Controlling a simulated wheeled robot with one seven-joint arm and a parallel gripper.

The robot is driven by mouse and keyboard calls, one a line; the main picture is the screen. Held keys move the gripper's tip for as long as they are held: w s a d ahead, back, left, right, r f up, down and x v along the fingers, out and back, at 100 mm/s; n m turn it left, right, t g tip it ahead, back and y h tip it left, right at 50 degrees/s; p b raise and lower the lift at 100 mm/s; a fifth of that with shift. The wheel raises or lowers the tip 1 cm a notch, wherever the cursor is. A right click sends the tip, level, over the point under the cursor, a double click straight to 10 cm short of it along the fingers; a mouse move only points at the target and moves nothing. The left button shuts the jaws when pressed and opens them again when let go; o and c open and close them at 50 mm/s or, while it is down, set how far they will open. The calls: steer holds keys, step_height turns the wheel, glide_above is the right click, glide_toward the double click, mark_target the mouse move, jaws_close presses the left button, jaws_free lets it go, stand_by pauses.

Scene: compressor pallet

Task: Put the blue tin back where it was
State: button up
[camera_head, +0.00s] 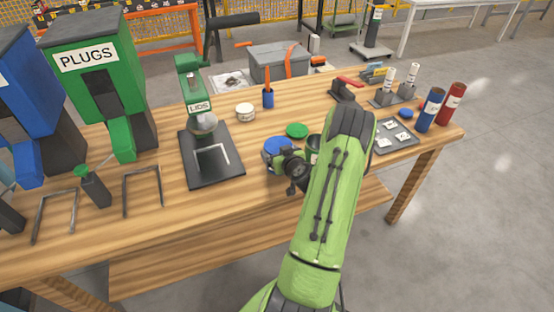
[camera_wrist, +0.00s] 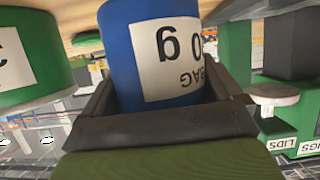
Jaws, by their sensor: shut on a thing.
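The blue tin (camera_head: 274,146) is at the middle of the wooden bench, partly hidden by my gripper (camera_head: 283,163). In the wrist view the blue tin (camera_wrist: 135,45) stands between the two fingers of my gripper (camera_wrist: 165,95), which is shut on it. Its white label appears upside down there. I cannot tell whether its base touches the bench. A green tin (camera_head: 313,143) is close to its right, partly behind my arm. The green tin also shows at the left of the wrist view (camera_wrist: 30,55).
A green lid (camera_head: 297,130) lies behind the tins. The lids dispenser (camera_head: 190,75) with its black base plate (camera_head: 212,172) stands to the left. A white tub (camera_head: 245,111) and a blue cup (camera_head: 268,98) stand behind. A grey tray (camera_head: 396,136) lies to the right.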

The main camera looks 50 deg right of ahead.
steer(key=shift+f, duration=1.1)
steer(key=shift+f+b, duration=0.2)
steer(key=shift+b, duration=0.15)
steer(key=o, duration=0.8)
steer(key=shift+r, duration=0.1)
